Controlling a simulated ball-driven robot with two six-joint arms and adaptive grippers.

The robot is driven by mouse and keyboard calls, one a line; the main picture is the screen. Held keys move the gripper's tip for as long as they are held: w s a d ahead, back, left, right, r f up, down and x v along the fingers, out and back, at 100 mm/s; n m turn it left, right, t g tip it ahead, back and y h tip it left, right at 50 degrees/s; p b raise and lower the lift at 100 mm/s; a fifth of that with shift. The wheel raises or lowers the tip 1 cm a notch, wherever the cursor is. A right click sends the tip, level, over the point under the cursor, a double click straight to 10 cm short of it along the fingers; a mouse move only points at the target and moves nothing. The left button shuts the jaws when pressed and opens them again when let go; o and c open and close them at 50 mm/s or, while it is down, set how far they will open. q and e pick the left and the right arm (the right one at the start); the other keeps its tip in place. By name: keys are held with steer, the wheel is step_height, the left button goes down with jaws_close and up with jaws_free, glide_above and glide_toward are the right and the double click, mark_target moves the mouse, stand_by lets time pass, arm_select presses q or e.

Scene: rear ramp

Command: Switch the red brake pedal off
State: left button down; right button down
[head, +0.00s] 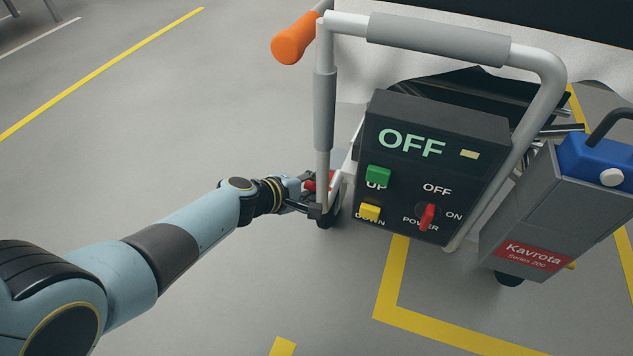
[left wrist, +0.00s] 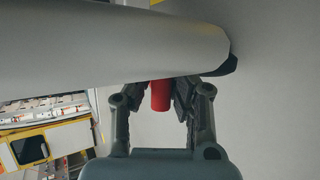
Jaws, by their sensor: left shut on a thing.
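The red brake pedal (head: 311,186) is low on the left side of the grey cart, beside the left post of its frame. My left gripper (head: 309,194) is at the pedal, with its fingers closed around it. In the left wrist view the red pedal (left wrist: 160,97) shows as a short red bar between the two dark fingers. A grey tube (left wrist: 120,50) crosses in front and hides the pedal's upper part and the fingertips. I cannot tell the pedal's on or off position. My right gripper is not in view.
The control panel (head: 410,150) reads OFF and has a green button (head: 378,175), a yellow button (head: 370,212) and a red power switch (head: 427,217). An orange grip (head: 294,39) juts out at upper left. A Kavrota box (head: 545,215) stands at right. Floor at left is clear.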

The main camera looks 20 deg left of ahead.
arm_select(q)
steer(key=shift+s+f, duration=0.1)
steer(key=c, duration=1.2)
jaws_free()
steer(key=v, duration=1.2)
